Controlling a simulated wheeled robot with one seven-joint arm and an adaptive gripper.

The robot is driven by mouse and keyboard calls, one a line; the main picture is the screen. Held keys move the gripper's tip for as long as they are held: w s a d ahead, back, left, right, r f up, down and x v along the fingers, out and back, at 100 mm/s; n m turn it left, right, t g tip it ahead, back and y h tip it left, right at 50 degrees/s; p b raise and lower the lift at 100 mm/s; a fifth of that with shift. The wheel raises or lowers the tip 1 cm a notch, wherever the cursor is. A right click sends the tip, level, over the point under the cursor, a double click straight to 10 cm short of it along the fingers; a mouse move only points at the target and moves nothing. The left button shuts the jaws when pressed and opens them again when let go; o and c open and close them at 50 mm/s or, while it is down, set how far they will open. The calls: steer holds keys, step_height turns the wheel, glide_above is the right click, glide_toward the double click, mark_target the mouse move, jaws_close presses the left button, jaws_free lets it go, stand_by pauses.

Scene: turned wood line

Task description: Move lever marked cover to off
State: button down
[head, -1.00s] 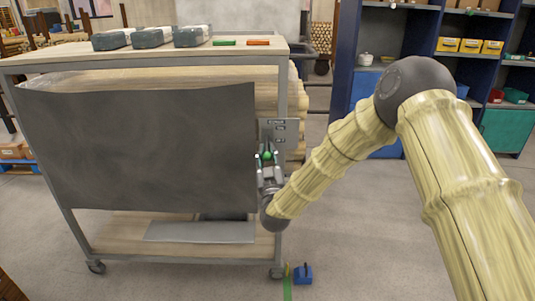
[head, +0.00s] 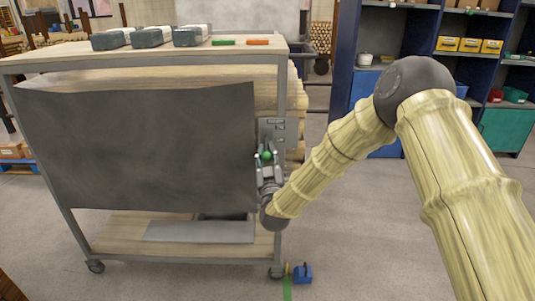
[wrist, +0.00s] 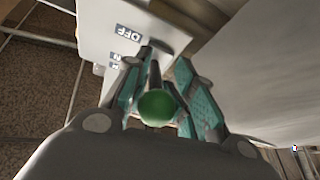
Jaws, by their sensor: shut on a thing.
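The lever has a green ball knob (wrist: 158,107) on a thin dark shaft, which runs to a light metal plate (wrist: 100,25). The plate carries an OFF label (wrist: 128,33) and smaller labels below it, only partly readable. My gripper (wrist: 157,82) has a finger on each side of the shaft and is shut on the lever, with the knob between the fingers. In the head view my gripper (head: 267,164) is at the cart's right post, below the plate (head: 279,130). The knob (head: 267,155) shows there too. A dark cover sheet (head: 135,145) hangs on the cart front.
The cart (head: 200,262) stands on castors, with grey-green boxes (head: 152,38) and green and orange pieces on top. Stacked wood lies behind the cover. A small blue object (head: 303,273) is on the floor by the right castor. Blue shelving (head: 345,75) stands behind my arm.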

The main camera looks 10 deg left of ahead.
steer(key=c, duration=1.5)
jaws_free()
steer(key=shift+o, duration=0.2)
steer(key=v, duration=1.2)
steer(key=shift+c, duration=0.3)
